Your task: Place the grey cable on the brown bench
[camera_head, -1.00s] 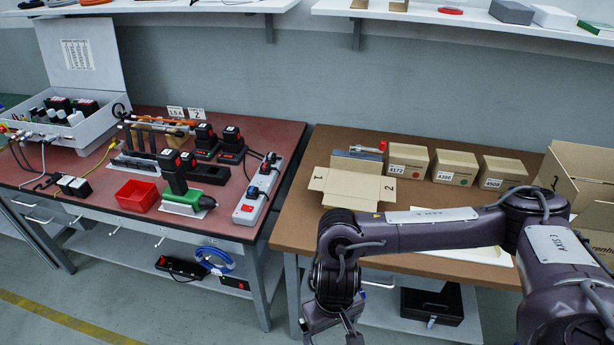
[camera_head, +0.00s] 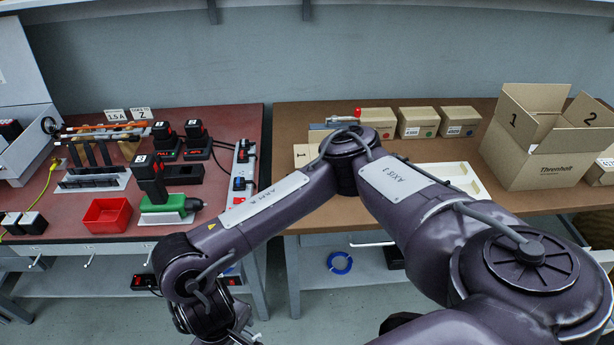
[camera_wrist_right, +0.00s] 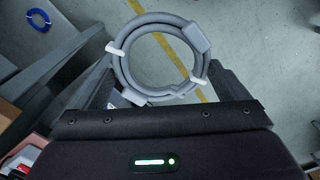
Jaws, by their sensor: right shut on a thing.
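The grey cable (camera_wrist_right: 130,60) is a coil with white ties, seen in the right wrist view between the fingers of my right gripper (camera_wrist_right: 158,88). The gripper is shut on its near side and holds it above the floor. In the head view the right gripper (camera_head: 238,334) is at the bottom edge, largely cut off, and the cable cannot be made out there. The brown bench (camera_head: 284,142) stands at the back right, beyond my right arm, which hides part of its front. My left gripper is not in view.
The red bench (camera_head: 60,225) at left carries tools and a red bin (camera_head: 107,213). A blue coil (camera_head: 340,262) lies below.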

